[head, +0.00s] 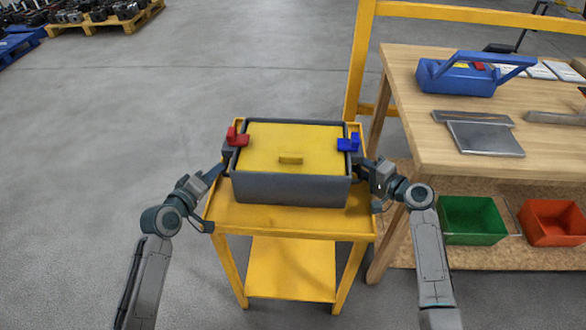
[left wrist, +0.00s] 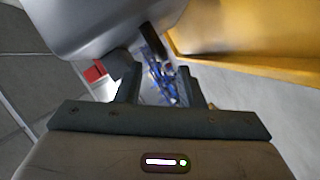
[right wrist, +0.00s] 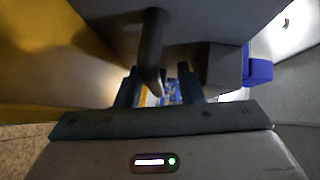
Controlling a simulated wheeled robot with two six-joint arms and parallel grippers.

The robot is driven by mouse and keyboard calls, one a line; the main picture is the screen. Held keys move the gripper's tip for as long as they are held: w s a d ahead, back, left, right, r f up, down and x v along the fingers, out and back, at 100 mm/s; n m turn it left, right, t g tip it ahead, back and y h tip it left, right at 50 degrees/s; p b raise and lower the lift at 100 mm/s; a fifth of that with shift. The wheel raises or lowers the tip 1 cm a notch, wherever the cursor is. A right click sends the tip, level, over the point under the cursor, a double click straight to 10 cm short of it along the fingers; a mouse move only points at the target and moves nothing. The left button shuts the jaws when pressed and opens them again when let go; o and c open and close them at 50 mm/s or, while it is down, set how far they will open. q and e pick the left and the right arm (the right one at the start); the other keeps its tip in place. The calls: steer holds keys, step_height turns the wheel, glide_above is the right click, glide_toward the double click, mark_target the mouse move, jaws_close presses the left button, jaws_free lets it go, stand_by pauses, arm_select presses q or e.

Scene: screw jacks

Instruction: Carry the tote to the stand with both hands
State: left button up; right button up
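The grey tote (head: 290,189) with a yellow lid (head: 290,146) sits level on a small yellow stand (head: 290,223) with a lower shelf. A red latch (head: 237,138) is on its left side and a blue latch (head: 348,145) on its right. My left gripper (left wrist: 160,88) is at the tote's left side, its fingers apart. A dark handle bar (left wrist: 152,40) reaches toward the gap between them. My right gripper (right wrist: 158,88) is at the right side, fingers apart, with the right handle bar (right wrist: 152,45) reaching between them. Contact cannot be told.
A wooden workbench (head: 420,80) stands at the right, holding a blue toolbox (head: 455,78) and metal plates (head: 485,138). Green (head: 472,220) and orange (head: 552,222) bins are on its lower shelf. A yellow rail post (head: 359,60) rises behind the stand.

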arm_select(q)
steer(key=shift+s+a, duration=0.2)
steer(key=shift+s, duration=0.3)
arm_select(e)
steer(key=shift+s+f, duration=0.25)
steer(key=shift+f, duration=0.4)
steer(key=shift+s+d, duration=0.25)
arm_select(q)
steer(key=shift+d+r, duration=0.1)
arm_select(e)
steer(key=r+v, duration=0.1)
steer(key=v, duration=0.6)
steer(key=shift+r, duration=0.15)
